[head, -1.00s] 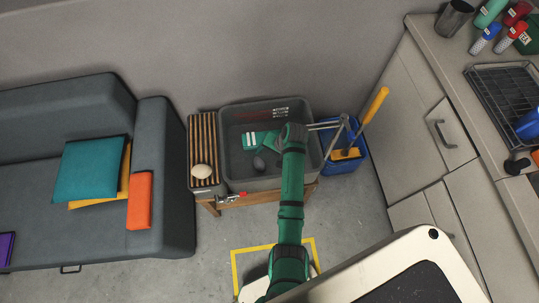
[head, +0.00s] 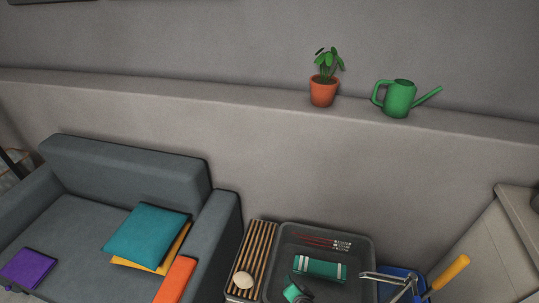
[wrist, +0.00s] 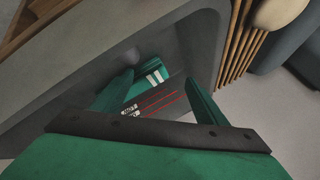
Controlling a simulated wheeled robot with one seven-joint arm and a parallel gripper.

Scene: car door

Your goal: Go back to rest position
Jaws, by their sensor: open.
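My gripper (wrist: 160,77) shows in the wrist view with its two green fingers apart and nothing between them. It points toward the inside of a grey bin (wrist: 222,45), which also shows in the head view (head: 367,248). A green item with white bands (wrist: 153,82) lies in the bin beyond the fingers and shows in the head view (head: 320,268). Thin red sticks (head: 322,242) lie near the bin's back side. Part of my green arm shows at the bottom edge of the head view; the rest of it is out of frame there.
A slatted wooden rack (head: 258,250) with a pale egg-shaped object (head: 243,280) stands left of the bin, beside a grey sofa (head: 75,220). A blue bucket (head: 397,272) with a yellow-handled tool (head: 450,272) stands right. A potted plant (head: 323,90) and green watering can (head: 398,98) stand on the ledge.

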